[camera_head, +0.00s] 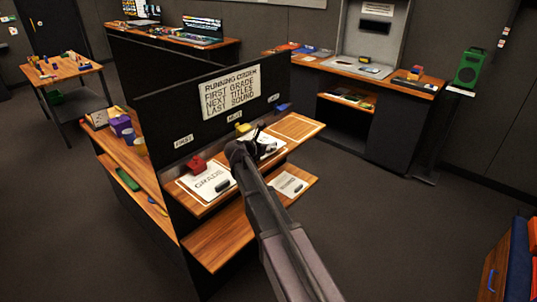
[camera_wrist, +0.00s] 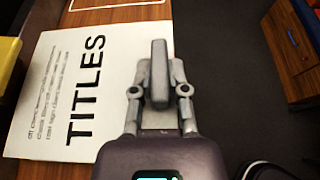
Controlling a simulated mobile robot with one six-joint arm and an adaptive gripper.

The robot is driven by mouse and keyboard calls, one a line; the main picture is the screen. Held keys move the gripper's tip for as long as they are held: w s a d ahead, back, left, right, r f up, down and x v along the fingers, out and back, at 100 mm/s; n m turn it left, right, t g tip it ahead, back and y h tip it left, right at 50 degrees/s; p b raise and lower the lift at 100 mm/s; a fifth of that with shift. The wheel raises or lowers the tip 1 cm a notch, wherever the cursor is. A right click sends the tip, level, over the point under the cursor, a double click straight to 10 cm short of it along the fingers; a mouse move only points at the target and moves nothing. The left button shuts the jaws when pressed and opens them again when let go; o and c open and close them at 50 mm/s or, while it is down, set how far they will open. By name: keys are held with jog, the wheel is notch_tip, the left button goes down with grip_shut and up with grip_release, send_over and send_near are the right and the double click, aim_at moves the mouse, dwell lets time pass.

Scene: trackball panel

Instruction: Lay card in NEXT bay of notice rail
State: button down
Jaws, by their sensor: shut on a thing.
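The white TITLES card (camera_wrist: 60,90) lies flat under my gripper (camera_wrist: 159,100) in the wrist view, over the wooden shelf. My gripper is shut at the card's right edge; the fingers hide the gripped part. In the head view my gripper (camera_head: 240,150) is at the NEXT bay, below the NEXT label (camera_head: 234,117), and hides much of the TITLES card (camera_head: 270,141). I cannot tell whether the card touches the shelf. The notice rail (camera_head: 287,148) also holds the GRADE card (camera_head: 207,180) in the FIRST bay. The outlined LAST bay (camera_head: 297,127) is bare.
A red block (camera_head: 195,163) stands behind the GRADE card and a yellow one (camera_head: 243,128) behind the NEXT bay. The SOUND card (camera_head: 290,185) lies on the lower shelf (camera_head: 222,240). A dark panel with the running order (camera_head: 231,92) rises behind.

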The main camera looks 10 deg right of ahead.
aim_at(269, 158)
jog(key=shift+w, duration=0.55)
jog(key=shift+w+f+b, duration=0.2)
jog(key=shift+f+b, duration=0.15)
jog(key=shift+s+f+b, duration=0.1)
jog(key=shift+f+b, duration=1.4)
jog(key=shift+f, duration=0.15)
jog(key=c, duration=0.6)
grip_release()
jog(key=shift+c, duration=0.2)
